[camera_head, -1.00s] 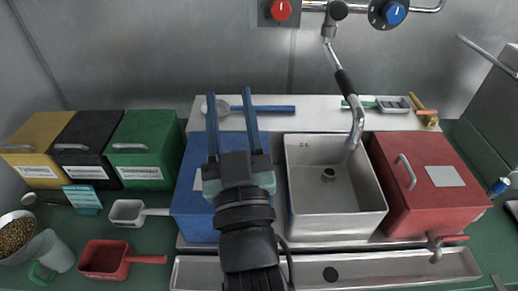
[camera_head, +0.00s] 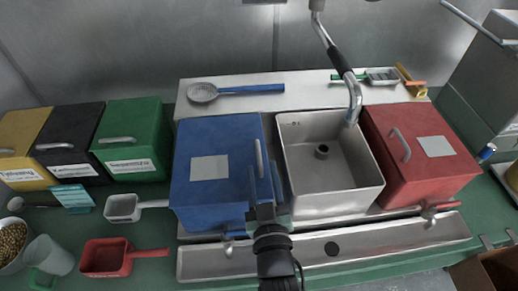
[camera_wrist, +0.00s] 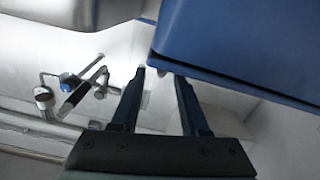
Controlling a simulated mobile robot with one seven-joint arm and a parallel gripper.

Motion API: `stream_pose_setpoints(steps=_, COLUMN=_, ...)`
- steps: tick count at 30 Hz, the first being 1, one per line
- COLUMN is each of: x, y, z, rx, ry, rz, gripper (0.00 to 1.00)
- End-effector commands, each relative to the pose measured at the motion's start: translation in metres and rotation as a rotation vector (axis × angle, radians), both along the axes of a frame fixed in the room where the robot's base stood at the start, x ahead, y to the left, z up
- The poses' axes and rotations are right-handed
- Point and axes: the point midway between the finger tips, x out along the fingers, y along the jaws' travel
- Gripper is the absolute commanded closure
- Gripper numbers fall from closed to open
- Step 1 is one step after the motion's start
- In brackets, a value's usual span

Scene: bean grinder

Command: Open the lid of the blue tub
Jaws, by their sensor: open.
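The blue tub (camera_head: 188,190) stands left of the metal sink. Its lid is closed and carries a grey label (camera_head: 209,169). A grey bar handle (camera_head: 259,158) sits at the lid's right side. My gripper (camera_head: 264,170) is open at the tub's right front edge, beside the sink. Its fingertips appear close to the handle, but I cannot tell whether they straddle it. In the wrist view the two fingers (camera_wrist: 160,72) are apart, and the blue tub (camera_wrist: 240,45) fills the upper right.
The sink (camera_head: 330,200) with its tap (camera_head: 352,95) is close on the right, then a red tub (camera_head: 400,180). Green (camera_head: 135,140), black (camera_head: 75,135) and yellow (camera_head: 22,130) bins stand left. A strainer (camera_head: 203,93) lies behind. A red scoop (camera_head: 105,257) lies front left.

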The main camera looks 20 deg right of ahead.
Motion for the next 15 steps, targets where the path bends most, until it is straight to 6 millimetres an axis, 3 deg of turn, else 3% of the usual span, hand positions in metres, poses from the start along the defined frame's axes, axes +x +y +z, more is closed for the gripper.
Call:
stream_pose_setpoints(steps=6, x=0.037, y=-0.009, z=0.002, rx=0.001, ry=-0.003, rz=0.002, gripper=0.55)
stream_pose_setpoints(steps=15, x=0.058, y=-0.016, z=0.000, rx=0.002, ry=-0.001, rz=0.001, gripper=0.55)
